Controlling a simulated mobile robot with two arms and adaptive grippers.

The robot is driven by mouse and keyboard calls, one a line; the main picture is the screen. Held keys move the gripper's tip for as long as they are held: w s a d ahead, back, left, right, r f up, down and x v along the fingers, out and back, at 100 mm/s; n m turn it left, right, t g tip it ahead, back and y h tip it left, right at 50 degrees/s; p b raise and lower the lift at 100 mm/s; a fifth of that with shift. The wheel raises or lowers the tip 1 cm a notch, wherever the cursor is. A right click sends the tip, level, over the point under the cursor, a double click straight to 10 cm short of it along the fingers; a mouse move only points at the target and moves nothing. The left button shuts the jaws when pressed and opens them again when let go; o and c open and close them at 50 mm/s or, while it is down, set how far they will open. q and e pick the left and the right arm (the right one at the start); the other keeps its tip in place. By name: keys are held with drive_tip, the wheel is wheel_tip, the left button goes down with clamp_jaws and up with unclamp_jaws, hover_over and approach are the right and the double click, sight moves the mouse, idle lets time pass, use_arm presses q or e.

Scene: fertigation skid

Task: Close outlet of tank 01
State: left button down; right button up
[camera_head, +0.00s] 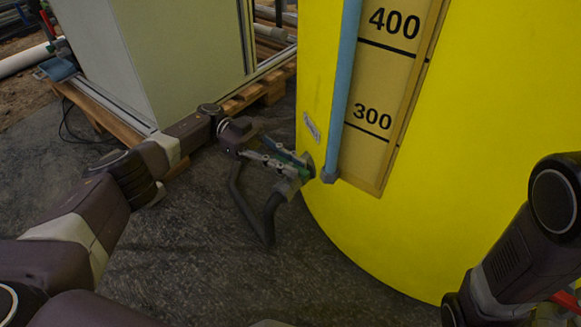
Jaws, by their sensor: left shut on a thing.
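The yellow tank (480,150) fills the right half of the head view. Its level scale shows the marks 400 and 300 beside a blue vertical tube. The small greenish outlet valve (304,170) sits low on the tank's left side, by the tube's foot. My left gripper (284,161) reaches in from the left and is shut on the valve's handle, which its fingers largely hide. The handle's exact angle cannot be told. My right arm shows at the right edge, but its gripper is out of the picture.
A dark hose (266,228) loops down below the left gripper, close to the tank. A pale green cabinet (175,60) stands on a wooden pallet (262,91) at the back left. The dark floor (200,260) in front is clear.

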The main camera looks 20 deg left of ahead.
use_arm(q)
drive_tip(key=shift+s+d, duration=0.1)
idle(0.3)
drive_tip(key=c, duration=1.9)
unclamp_jaws()
drive_tip(key=shift+c, duration=0.2)
wheel_tip(320, 180, up, 10)
